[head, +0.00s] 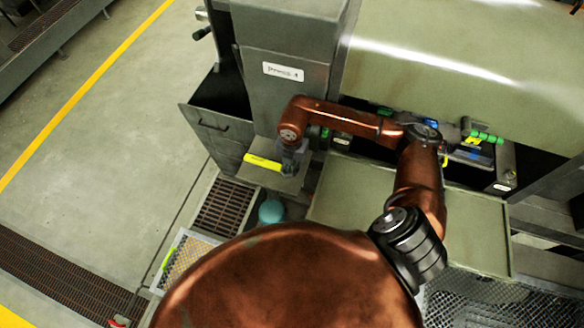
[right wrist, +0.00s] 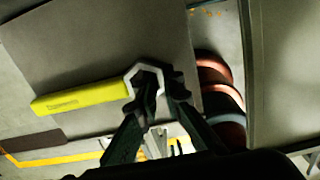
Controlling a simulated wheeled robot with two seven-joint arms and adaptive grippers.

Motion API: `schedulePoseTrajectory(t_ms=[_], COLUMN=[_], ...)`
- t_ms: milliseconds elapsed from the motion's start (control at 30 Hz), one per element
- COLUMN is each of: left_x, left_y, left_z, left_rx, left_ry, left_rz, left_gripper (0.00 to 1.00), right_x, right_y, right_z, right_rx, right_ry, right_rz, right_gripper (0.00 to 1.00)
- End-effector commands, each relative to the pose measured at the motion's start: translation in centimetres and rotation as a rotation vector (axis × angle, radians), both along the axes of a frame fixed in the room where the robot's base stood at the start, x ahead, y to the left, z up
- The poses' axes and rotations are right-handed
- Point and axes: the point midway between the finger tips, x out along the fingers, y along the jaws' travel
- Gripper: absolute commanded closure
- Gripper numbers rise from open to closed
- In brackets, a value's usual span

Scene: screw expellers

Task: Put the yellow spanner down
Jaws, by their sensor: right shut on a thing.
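The spanner has a yellow handle (head: 262,162) and a metal open-ended head. My right gripper (head: 291,148) is at its head end, in front of the grey machine, and is shut on it. In the right wrist view the yellow handle (right wrist: 80,97) points left, and the silver head sits at the fingertips of my right gripper (right wrist: 163,84). The spanner is over a small grey ledge (head: 285,184); I cannot tell whether it touches it. My left gripper is not in view.
A grey machine column with a label (head: 283,72) stands just behind. An open dark bin (head: 212,122) is to the left. A floor grate (head: 226,207), a teal round object (head: 271,211) and a perforated tray (head: 186,256) lie below. Blue and green items (head: 482,150) sit at right.

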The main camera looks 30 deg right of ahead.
Motion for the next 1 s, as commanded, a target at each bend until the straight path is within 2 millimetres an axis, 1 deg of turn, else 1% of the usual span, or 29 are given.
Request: schedulePoseTrajectory(t_ms=[200, 233, 467, 767, 800, 867, 1000], left_x=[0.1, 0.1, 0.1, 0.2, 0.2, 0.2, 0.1], left_y=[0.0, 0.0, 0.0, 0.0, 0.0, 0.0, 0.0], left_z=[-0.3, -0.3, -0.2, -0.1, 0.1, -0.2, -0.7], left_rx=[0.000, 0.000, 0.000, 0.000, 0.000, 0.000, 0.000], left_ry=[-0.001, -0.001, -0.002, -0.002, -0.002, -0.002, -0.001], left_rz=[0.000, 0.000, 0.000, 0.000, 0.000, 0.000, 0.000], left_gripper=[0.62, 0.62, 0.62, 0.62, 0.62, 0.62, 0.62], right_x=[0.0, 0.0, 0.0, 0.0, 0.0, 0.1, 0.1], right_y=[0.0, 0.0, 0.0, 0.0, 0.0, 0.1, 0.0], right_z=[-0.3, -0.3, -0.2, 0.0, 0.2, 0.7, 3.0], right_rx=[0.001, 0.000, 0.001, 0.001, 0.001, 0.002, 0.000], right_ry=[-0.001, 0.000, 0.001, 0.001, 0.000, -0.002, -0.005], right_rz=[0.000, 0.000, 0.000, 0.000, 0.000, 0.001, 0.002], right_gripper=[1.00, 0.91, 0.75, 0.75, 0.75, 0.75, 0.75])
